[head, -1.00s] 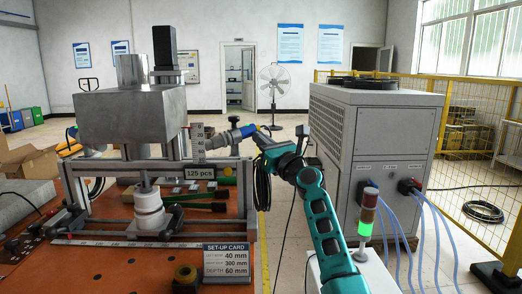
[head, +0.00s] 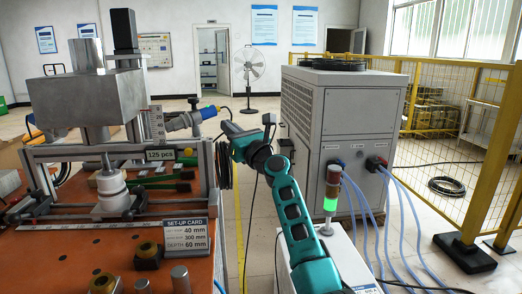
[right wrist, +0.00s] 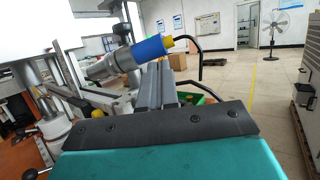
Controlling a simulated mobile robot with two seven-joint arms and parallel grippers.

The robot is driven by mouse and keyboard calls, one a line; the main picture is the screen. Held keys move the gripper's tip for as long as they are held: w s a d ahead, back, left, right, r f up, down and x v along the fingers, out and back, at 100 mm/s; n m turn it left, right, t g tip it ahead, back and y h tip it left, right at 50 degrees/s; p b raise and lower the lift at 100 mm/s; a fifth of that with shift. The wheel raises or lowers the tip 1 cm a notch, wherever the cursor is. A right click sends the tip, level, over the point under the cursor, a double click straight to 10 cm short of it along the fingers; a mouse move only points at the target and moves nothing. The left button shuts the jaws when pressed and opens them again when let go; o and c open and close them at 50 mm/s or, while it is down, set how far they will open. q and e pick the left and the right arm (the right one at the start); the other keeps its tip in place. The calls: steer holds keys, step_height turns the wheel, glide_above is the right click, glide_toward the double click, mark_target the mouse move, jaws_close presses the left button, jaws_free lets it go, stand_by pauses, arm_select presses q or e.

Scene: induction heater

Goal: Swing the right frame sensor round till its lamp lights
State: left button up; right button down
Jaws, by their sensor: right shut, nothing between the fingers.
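The right frame sensor (head: 207,113) is a metal cylinder with a blue sleeve and a yellow cable end, at the right end of the press frame. Its blue end points right and slightly up. In the right wrist view the sensor (right wrist: 142,49) lies just beyond and left of the fingertips. My right gripper (head: 228,128) is shut and empty, close to the sensor's blue end. Its dark fingers (right wrist: 157,84) lie side by side in the wrist view; contact with the sensor cannot be told. My left gripper is out of view.
The press block (head: 85,95) stands over the orange table (head: 70,262), with a set-up card (head: 185,238) at its edge. A grey cabinet (head: 340,120) and a lit green signal lamp (head: 330,205) stand to the right. Open floor lies behind the sensor.

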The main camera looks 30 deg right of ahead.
steer(key=p+v, duration=0.1)
steer(key=v, duration=0.8)
steer(key=shift+s, duration=0.3)
steer(key=shift+a+f, duration=0.1)
